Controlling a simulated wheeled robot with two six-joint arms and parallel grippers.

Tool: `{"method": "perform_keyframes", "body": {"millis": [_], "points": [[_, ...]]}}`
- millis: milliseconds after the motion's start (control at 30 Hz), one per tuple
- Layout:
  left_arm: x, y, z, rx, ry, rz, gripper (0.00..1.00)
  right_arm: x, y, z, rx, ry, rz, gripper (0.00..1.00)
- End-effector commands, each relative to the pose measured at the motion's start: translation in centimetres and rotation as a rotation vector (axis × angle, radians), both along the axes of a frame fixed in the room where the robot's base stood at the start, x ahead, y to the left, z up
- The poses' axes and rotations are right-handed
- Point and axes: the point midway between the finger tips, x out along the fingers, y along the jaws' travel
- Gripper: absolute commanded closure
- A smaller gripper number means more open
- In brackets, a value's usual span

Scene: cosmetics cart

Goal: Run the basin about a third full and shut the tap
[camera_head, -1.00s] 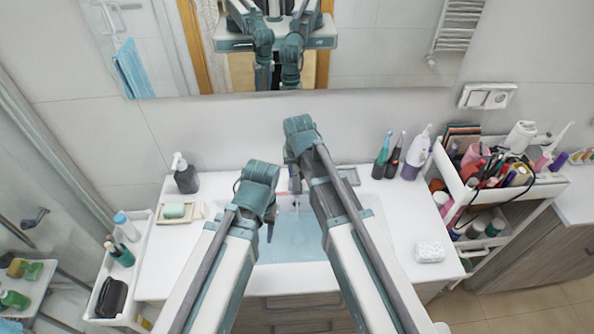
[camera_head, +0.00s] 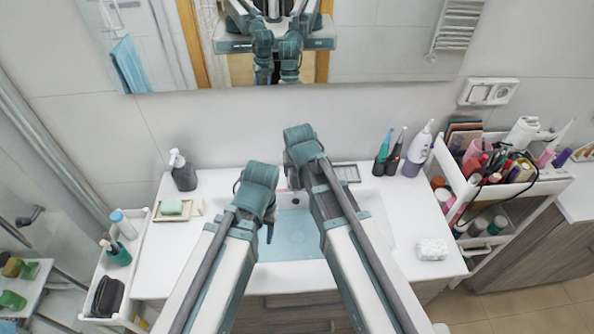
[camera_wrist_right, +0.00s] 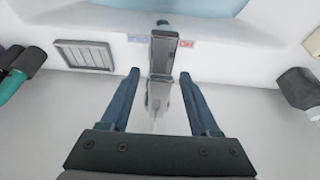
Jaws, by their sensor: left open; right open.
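The white basin (camera_head: 375,215) in the head view holds pale blue water (camera_head: 290,240), partly hidden by my arms. My right gripper (camera_wrist_right: 159,76) is open, with one finger on each side of the lever's near end; contact is not visible. Its fingers are hidden in the head view. My left gripper (camera_head: 269,234) is over the basin's left part, mostly hidden behind its wrist. No running stream is visible now.
A soap dispenser (camera_head: 183,172) and a soap dish (camera_head: 171,211) stand left of the basin. Toothbrushes (camera_head: 390,150) stand behind right, and a wrapped soap (camera_head: 432,249) lies at the right. A loaded cart (camera_head: 556,187) stands farther right. A grey grate (camera_wrist_right: 85,56) is near the tap.

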Motion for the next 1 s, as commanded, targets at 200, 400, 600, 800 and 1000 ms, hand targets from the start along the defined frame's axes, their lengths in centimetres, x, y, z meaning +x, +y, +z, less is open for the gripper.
{"method": "perform_keyframes", "body": {"millis": [200,400,600,800,1000], "points": [[0.0,0.0,0.5,0.000,0.000,0.001,0.50,-0.1,0.0,0.5,0.000,0.000,0.000,0.38],[0.0,0.0,2.2,-0.001,0.000,0.004,0.50,-0.8,0.0,2.2,0.000,0.000,0.000,0.38],[0.0,0.0,5.0,-0.002,0.000,0.010,0.50,-1.8,-0.1,5.0,0.000,0.000,0.000,0.38],[0.0,0.0,8.1,-0.002,-0.001,0.014,0.50,-3.0,-0.1,8.1,0.000,0.000,0.000,0.38],[0.0,0.0,11.1,-0.002,0.002,0.012,0.50,-4.2,-0.1,11.1,0.001,0.001,0.000,0.38]]}}
